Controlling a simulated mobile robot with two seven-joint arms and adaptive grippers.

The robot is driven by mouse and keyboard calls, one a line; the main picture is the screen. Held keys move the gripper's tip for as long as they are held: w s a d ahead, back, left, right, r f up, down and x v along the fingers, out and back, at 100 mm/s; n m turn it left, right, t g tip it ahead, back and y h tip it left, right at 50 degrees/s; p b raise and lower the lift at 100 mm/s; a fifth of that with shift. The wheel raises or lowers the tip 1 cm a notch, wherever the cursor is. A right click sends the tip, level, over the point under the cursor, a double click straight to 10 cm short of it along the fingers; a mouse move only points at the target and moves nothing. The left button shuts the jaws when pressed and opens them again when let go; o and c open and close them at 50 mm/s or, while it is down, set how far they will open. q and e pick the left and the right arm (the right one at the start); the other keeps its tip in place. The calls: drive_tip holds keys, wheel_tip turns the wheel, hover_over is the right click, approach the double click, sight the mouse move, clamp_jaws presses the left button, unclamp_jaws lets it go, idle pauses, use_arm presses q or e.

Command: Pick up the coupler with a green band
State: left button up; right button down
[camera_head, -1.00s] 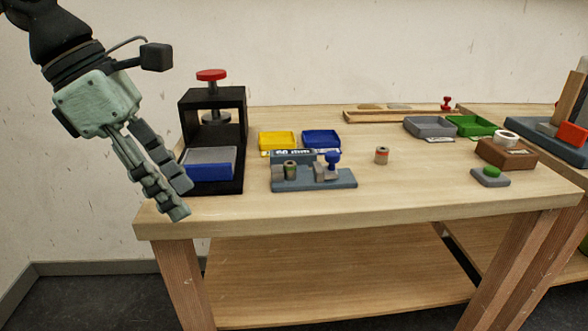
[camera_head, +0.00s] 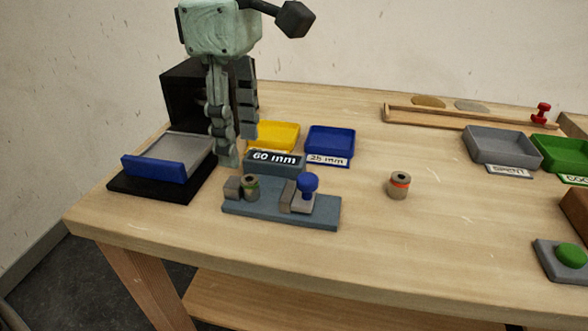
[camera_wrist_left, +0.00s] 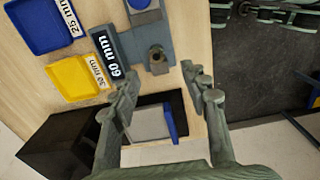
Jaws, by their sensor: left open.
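The coupler with a green band (camera_head: 251,187) is a small grey-brown cylinder. It sits upright in a blue-grey fixture (camera_head: 265,212), beside a grey block at its left end. In the left wrist view the coupler (camera_wrist_left: 157,57) lies just beyond the fingertips, roughly between their lines. My left gripper (camera_head: 238,150) is open and empty, pointing down behind and above the fixture, apart from the coupler. Its two fingers (camera_wrist_left: 162,80) also show in the left wrist view. Greenish linkage at the top right of that view seems to be my right gripper (camera_wrist_left: 275,14); its jaws are unclear.
A blue-knobbed clamp (camera_head: 307,184) stands on the fixture. A coupler with an orange band (camera_head: 399,185) stands alone to the right. Yellow (camera_head: 274,136) and blue (camera_head: 330,142) trays are behind.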

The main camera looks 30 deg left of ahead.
sight(250, 178)
use_arm(q)
drive_tip(key=shift+w+d, duration=0.2)
drive_tip(key=shift+w, duration=0.1)
drive_tip(key=shift+w+d+f, duration=0.1)
drive_tip(key=shift+f, duration=0.15)
wheel_tip(250, 178, down, 7)
drive_tip(key=shift+f, duration=0.15)
clamp_jaws()
